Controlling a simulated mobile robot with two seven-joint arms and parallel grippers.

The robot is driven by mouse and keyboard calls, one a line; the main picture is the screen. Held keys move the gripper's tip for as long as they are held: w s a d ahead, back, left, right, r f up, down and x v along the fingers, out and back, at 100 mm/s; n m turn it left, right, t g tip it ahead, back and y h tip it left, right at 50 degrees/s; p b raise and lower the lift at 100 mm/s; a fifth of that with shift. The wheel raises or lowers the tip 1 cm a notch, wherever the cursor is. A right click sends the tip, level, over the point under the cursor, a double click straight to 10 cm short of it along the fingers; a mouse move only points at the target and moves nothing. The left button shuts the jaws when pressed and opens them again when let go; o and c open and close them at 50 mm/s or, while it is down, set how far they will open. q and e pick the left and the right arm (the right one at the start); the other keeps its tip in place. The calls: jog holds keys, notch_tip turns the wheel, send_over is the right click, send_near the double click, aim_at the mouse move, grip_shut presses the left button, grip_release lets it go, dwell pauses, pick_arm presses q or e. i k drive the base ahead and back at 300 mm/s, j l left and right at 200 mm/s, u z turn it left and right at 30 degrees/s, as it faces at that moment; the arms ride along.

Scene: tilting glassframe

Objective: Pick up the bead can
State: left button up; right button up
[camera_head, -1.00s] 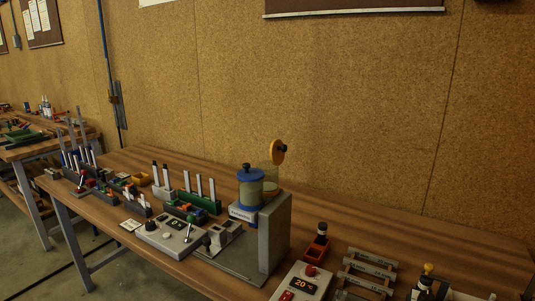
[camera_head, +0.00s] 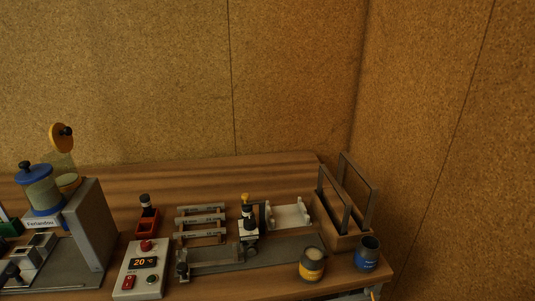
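Two short cans stand at the right front of the wooden bench. One can (camera_head: 312,265) is dark with a yellow band and has a pale top or filling. The other can (camera_head: 367,255) is dark blue with a small label and a dark open top. I cannot read either label, so I cannot tell for sure which is the bead can. Both stand upright, apart from each other. Neither of my grippers is in view.
A wooden holder with dark upright frames (camera_head: 346,205) stands just behind the cans. A grey rail fixture (camera_head: 212,256) lies to their left. A control box (camera_head: 140,270) reads 20 °C. A blue-lidded hopper (camera_head: 40,190) stands far left. The bench's back strip is clear.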

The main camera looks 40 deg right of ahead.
aim_at(311, 269)
jog(key=z, duration=1.55)
jog(key=k+j+u, duration=0.1)
jog(key=u, duration=1.5)
jog(key=z, duration=1.65)
jog(key=i+l, duration=0.1)
jog(key=l, duration=0.25)
jog(key=l+u, duration=0.1)
jog(key=l, duration=0.25)
jog(key=i, duration=0.05)
